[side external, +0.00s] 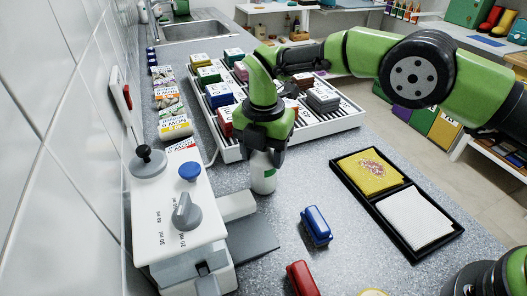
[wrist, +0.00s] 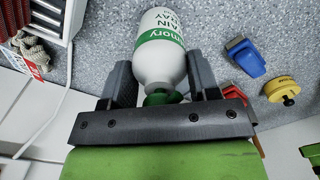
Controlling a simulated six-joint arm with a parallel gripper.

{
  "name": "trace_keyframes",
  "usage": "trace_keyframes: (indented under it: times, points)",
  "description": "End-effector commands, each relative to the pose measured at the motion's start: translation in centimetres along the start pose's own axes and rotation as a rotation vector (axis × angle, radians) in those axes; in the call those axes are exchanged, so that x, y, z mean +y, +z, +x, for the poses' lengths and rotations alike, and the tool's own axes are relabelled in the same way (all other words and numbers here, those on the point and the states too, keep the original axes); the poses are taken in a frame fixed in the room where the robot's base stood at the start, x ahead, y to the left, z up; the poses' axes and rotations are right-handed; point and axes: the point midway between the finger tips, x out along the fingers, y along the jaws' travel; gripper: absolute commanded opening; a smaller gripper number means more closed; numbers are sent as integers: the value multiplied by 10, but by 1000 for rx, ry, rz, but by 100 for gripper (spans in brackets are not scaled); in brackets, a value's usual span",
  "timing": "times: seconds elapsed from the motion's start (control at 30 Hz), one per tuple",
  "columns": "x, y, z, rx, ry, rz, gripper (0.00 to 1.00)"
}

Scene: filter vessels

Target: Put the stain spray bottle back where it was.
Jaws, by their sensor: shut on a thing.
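The stain spray bottle is white with a green label band; it shows below my gripper in the side external view (side external: 263,178) and between my fingers in the wrist view (wrist: 158,62). My gripper (side external: 266,148) is shut on the bottle near its green neck, one finger on each side. The gripper points down and the bottle looks upright. Its base is at or very near the grey counter (side external: 290,200); I cannot tell whether it touches. The upper part of the bottle is hidden by the gripper in the side external view.
A white slatted rack (side external: 345,122) with several coloured boxes stands just behind the bottle. A white dispenser with knobs (side external: 165,215) is to the left. A black tray (side external: 405,183) with yellow and white cloths lies right. A blue block (side external: 316,226) and a red one (side external: 302,279) lie in front.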

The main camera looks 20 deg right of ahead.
Motion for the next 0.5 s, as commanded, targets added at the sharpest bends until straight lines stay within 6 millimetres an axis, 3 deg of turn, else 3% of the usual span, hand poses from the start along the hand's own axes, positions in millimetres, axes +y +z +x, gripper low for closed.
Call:
trace_keyframes:
  times: [0.37, 0.4, 0.5]
  points:
    - [0, 0, 4, 0, 1, 0, 19]
    - [0, 0, 5, 0, 0, 0, 60]
    - [0, 0, 5, 0, 0, 0, 81]
